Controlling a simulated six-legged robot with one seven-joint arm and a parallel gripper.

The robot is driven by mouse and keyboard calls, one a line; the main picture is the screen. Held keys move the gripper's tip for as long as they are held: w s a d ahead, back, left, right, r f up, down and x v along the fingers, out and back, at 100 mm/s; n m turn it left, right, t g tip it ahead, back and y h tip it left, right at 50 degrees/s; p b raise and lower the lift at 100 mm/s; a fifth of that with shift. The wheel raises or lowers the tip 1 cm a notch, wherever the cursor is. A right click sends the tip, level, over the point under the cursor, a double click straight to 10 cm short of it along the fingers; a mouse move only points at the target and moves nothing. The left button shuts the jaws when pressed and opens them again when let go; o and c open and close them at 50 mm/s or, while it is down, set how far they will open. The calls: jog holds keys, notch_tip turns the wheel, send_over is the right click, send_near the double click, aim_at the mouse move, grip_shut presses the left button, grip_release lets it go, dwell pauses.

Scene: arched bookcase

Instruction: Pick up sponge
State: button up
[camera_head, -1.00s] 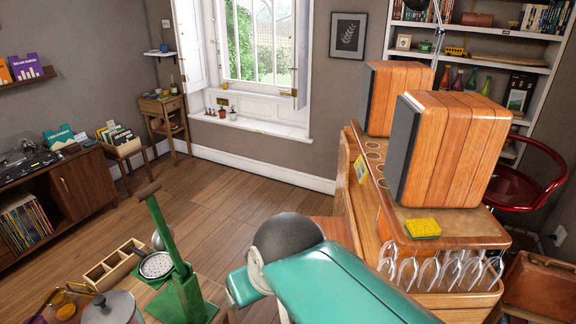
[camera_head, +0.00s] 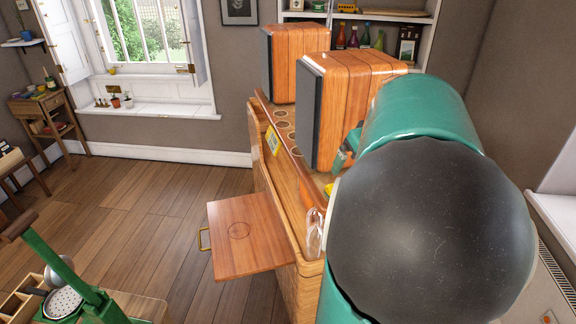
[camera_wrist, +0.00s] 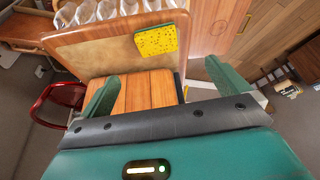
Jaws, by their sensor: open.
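The yellow sponge (camera_wrist: 157,40) with a thin green edge lies on the wooden top of the bar cabinet (camera_wrist: 100,50), near its edge, in the wrist view. In the head view only a yellow sliver (camera_head: 328,189) shows beside my arm. My gripper (camera_wrist: 160,72) is open and empty, its two green fingers spread wide. The sponge appears beyond the fingertips, between their lines, and apart from them. In the head view a green finger (camera_head: 341,160) shows by the near speaker; the rest of my gripper is hidden behind my arm.
The near wooden speaker (camera_head: 345,90) stands close to my gripper, with a second speaker (camera_head: 292,60) behind it. Glasses (camera_wrist: 100,10) hang along the cabinet edge. A wooden flap (camera_head: 245,245) juts out over the floor. A red chair (camera_wrist: 60,100) stands aside.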

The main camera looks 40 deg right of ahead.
jog(key=x, duration=0.8)
jog(key=shift+s+d+f, duration=0.2)
jog(key=shift+d+f, duration=0.05)
jog(key=shift+d, duration=0.1)
jog(key=x, duration=0.5)
jog(key=shift+w, duration=0.35)
jog(key=c, duration=1)
